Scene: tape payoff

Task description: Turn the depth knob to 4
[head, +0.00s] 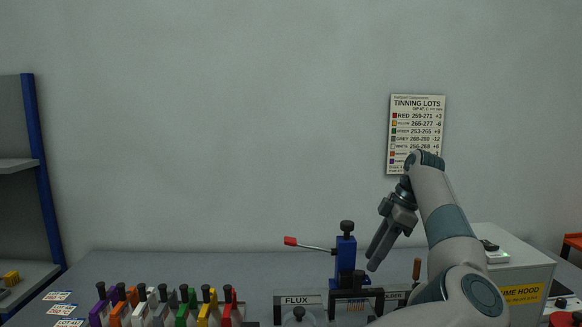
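A blue upright fixture (345,262) stands on the bench with a black knob (347,227) on top and a red-tipped lever (290,241) out to its left. More black knobs show low on it. No "depth" label or knob setting is readable, so I cannot tell which is the depth knob.
A FLUX box (297,300) stands left of the fixture. A row of coloured holders (185,310) lines the front left. A grey box labelled hood (520,266) stands right, behind my arm. A TINNING LOTS chart (417,115) hangs on the wall. The back left bench is clear.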

